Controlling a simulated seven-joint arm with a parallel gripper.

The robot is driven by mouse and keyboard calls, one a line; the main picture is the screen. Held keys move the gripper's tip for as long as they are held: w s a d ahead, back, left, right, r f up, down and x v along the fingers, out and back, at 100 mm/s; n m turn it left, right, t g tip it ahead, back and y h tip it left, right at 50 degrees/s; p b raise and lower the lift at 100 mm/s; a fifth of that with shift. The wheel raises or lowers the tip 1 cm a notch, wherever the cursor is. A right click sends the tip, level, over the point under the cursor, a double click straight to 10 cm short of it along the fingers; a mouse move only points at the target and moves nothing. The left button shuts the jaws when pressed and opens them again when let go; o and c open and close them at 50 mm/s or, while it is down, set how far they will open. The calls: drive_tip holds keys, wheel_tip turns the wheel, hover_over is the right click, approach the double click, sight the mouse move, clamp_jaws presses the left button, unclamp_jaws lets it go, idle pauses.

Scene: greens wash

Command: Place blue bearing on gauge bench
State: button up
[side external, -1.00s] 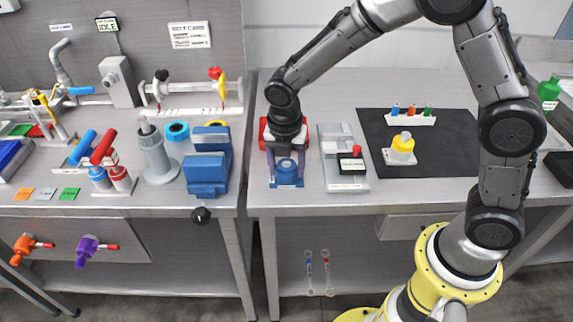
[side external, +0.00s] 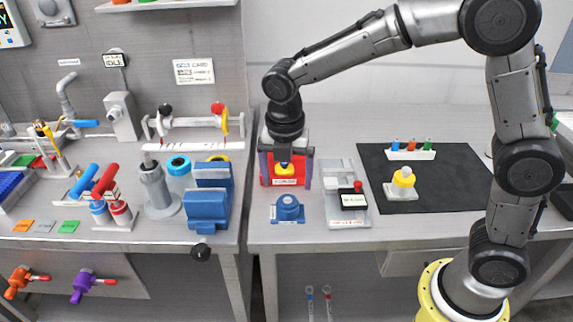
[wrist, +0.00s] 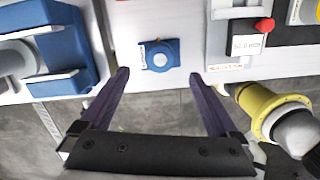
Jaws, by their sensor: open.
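The blue bearing, a small blue block with a round top (side external: 288,209), sits upright on the steel bench near its front edge. It also shows in the wrist view (wrist: 160,55), with a small label on its left. My gripper (side external: 285,185) is open and empty, raised above the bench, apart from the bearing. In the wrist view its two purple fingers (wrist: 158,76) are spread wide, with the bearing showing beyond and between the tips. A grey plate with a small display and red button (side external: 335,205), perhaps the gauge bench, is just right of the bearing; its label is hard to read.
A blue vise (side external: 207,208) is at left, across a gap between benches. A black mat (side external: 450,190) at right holds a yellow-topped part (side external: 403,179) and a rack of small coloured pieces (side external: 412,155).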

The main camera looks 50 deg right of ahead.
drive_tip(key=s+d+r+m+t+y, duration=0.1)
drive_tip(key=s+d+r+m, duration=0.2)
drive_tip(key=s+r+m, duration=0.25)
drive_tip(key=s+d+r+m+t, duration=0.1)
drive_tip(key=s+d+r+m, duration=0.25)
drive_tip(key=s+m, duration=0.2)
drive_tip(key=s+d+f+m+t, duration=0.1)
drive_tip(key=s+d+m+t, duration=0.1)
drive_tip(key=s+m, duration=0.9)
drive_tip(key=shift+s+d+m+t, duration=0.3)
drive_tip(key=shift+d+m+t, duration=0.1)
drive_tip(key=shift+m, duration=1)
